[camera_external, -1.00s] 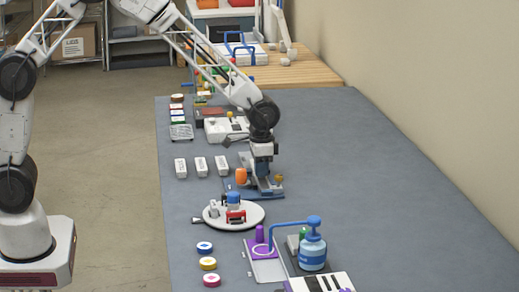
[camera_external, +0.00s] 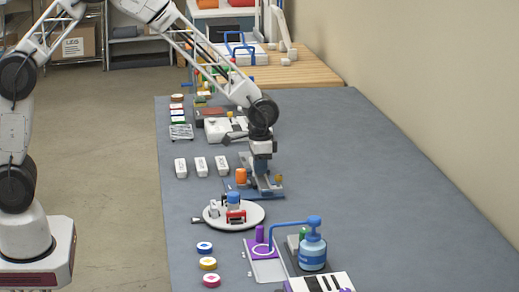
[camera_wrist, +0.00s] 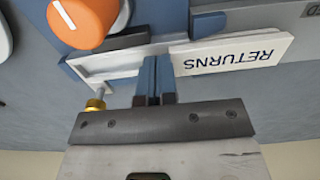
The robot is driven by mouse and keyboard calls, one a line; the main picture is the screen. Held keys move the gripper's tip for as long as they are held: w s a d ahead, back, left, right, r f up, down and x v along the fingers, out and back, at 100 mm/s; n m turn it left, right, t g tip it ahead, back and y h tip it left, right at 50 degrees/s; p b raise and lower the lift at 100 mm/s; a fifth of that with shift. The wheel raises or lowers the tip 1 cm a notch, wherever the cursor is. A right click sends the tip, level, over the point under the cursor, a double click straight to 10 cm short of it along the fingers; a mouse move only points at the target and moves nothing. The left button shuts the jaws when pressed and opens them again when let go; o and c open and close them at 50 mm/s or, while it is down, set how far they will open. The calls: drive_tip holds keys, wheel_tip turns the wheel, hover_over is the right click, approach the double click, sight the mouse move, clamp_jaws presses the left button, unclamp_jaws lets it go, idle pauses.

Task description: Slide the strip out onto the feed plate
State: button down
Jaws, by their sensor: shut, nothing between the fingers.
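A white strip marked RETURNS (camera_wrist: 232,54) lies in a grey-blue device in the wrist view, its lettering upside down. To its left is a pale, shallow plate or channel (camera_wrist: 108,66), which may be the feed plate. My gripper (camera_wrist: 156,66) is shut and empty, its blue fingertips at the strip's left end; I cannot tell whether they touch it. In the external view my gripper (camera_external: 262,182) is low over the device (camera_external: 273,193), where the strip cannot be made out.
An orange knob (camera_wrist: 82,20) stands beside the plate and a brass knob (camera_wrist: 95,104) below it. In the external view, a round white turntable (camera_external: 252,220) stands in front of the device and several white blocks (camera_external: 201,166) lie to its left.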

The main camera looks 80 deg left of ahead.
drive_tip(key=shift+a, duration=0.6)
idle(0.3)
drive_tip(key=shift+a, duration=1)
drive_tip(key=shift+d, duration=0.5)
drive_tip(key=shift+r, duration=0.1)
idle(0.3)
drive_tip(key=shift+r, duration=3.4)
drive_tip(key=shift+r, duration=0.1)
wheel_tip(320, 180, up, 5)
drive_tip(key=shift+f, duration=0.1)
